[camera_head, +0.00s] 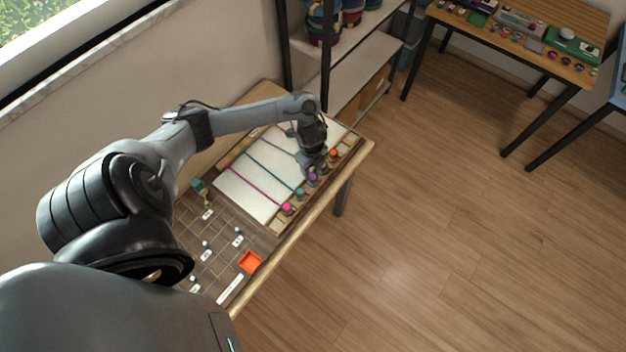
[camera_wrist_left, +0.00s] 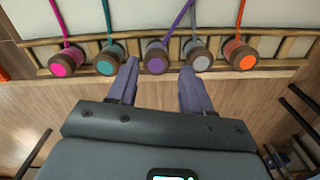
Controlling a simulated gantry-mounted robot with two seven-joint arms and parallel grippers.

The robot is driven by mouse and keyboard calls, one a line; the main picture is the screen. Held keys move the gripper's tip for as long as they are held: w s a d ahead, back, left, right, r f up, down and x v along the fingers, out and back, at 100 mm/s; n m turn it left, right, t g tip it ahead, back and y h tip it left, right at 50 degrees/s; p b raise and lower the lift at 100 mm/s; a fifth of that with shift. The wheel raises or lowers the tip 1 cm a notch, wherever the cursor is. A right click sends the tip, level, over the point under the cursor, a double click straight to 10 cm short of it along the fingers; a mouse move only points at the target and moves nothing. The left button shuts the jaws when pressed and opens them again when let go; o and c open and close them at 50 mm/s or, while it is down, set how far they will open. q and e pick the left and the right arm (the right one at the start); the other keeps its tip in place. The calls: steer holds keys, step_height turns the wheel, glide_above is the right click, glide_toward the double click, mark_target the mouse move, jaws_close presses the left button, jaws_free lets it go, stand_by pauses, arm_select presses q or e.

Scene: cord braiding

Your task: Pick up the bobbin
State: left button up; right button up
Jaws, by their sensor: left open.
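Several bobbins with coloured cords sit in a row along the wooden rack (camera_wrist_left: 125,40). They are a pink bobbin (camera_wrist_left: 65,60), a teal bobbin (camera_wrist_left: 109,58), a purple bobbin (camera_wrist_left: 155,57), a grey bobbin (camera_wrist_left: 198,55) and an orange bobbin (camera_wrist_left: 241,56). My left gripper (camera_wrist_left: 157,78) is open and empty. Its fingertips point at the purple bobbin, one to each side of it. In the head view the left gripper (camera_head: 311,170) is over the rack and partly covers the middle bobbins; the pink bobbin (camera_head: 287,208) and teal bobbin (camera_head: 299,193) show beside it. My right gripper is not in view.
A white board (camera_head: 248,183) with the cords across it lies on the table. An orange tray (camera_head: 250,262) and small labelled pieces are on the gridded mat (camera_head: 218,237). Shelves (camera_head: 350,75) stand behind; another table (camera_head: 572,68) is at the upper right. The floor to the right is clear.

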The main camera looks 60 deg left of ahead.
mark_target(312, 176)
arm_select(q)
steer(key=f, duration=0.4)
steer(key=shift+s+d, duration=0.15)
steer(key=shift+d, duration=0.25)
steer(key=shift+f, duration=0.6)
steer(key=c, duration=0.8)
